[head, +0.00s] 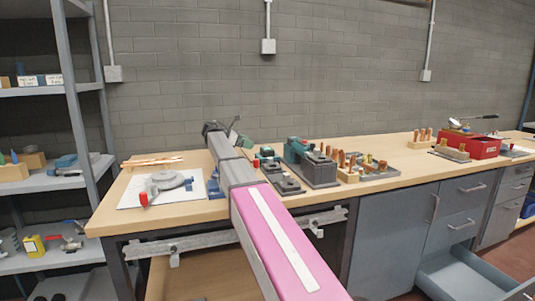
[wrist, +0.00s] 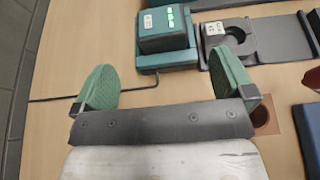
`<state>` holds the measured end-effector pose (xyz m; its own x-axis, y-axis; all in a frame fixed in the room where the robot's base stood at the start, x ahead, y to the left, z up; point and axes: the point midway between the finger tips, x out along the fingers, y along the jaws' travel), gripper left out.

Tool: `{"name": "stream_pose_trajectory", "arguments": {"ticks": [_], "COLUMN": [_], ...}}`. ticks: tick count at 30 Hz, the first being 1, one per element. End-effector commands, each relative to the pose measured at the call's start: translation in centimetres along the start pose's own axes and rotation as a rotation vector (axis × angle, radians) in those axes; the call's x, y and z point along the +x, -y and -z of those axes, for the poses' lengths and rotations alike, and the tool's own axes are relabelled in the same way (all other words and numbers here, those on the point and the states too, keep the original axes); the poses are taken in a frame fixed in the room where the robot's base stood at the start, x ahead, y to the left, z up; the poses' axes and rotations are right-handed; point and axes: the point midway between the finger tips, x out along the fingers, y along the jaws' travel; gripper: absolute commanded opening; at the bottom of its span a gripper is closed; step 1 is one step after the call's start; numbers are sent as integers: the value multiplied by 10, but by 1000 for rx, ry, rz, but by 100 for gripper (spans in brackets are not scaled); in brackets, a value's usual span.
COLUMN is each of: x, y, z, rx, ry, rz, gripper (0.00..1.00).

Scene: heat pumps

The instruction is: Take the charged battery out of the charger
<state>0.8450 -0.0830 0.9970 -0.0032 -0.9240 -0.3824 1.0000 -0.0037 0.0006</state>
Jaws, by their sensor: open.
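In the wrist view, the battery charger (wrist: 178,60) is a teal unit on the bench with a dark cable running left. A teal and dark block, seemingly the battery (wrist: 165,40), sits upright in it, with lit green lights on its top. My gripper (wrist: 165,84) is open and empty, its two green pads wide apart. The charger and battery lie ahead of the pads, apart from them and between their lines, nearer the right pad. In the head view, my gripper (head: 222,127) is over the back of the bench; my arm hides part of the bench there.
A grey holder (wrist: 262,38) with a round recess stands just right of the charger. On the wooden bench (head: 215,210) are a white board (head: 130,192) at left and several tools and parts at right. A red box (head: 482,147) stands farther right. A lower drawer (head: 450,270) is open.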

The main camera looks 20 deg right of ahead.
Motion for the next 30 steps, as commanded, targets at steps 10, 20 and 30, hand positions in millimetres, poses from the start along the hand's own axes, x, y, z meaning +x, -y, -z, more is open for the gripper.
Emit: {"name": "stream_pose_trajectory", "arguments": {"ticks": [10, 20, 30], "x": [39, 78, 88], "y": [0, 0, 0], "z": [1, 0, 0], "rx": [-1, 0, 0], "ry": [-1, -1, -1], "rz": [1, 1, 0], "gripper": [100, 100, 97]}}
